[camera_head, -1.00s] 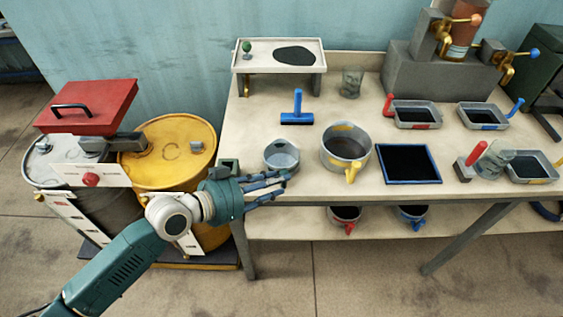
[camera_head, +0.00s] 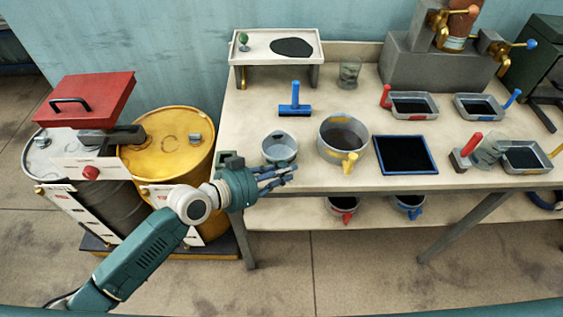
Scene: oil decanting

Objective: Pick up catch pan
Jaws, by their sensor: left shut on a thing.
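A small round grey pan (camera_head: 279,149) stands upright near the front left edge of the table; I take it for the catch pan. My left gripper (camera_head: 280,178) reaches in from the left at the table's front edge. Its blue-grey fingers lie just in front of and below the pan and hide its near side. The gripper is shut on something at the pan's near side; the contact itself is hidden. My right gripper is out of view.
A larger grey pot with a yellow handle (camera_head: 343,138) and a blue-rimmed black tray (camera_head: 405,155) stand to the right. Yellow (camera_head: 172,147) and grey drums stand left of the table (camera_head: 240,115). Several handled trays are at right.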

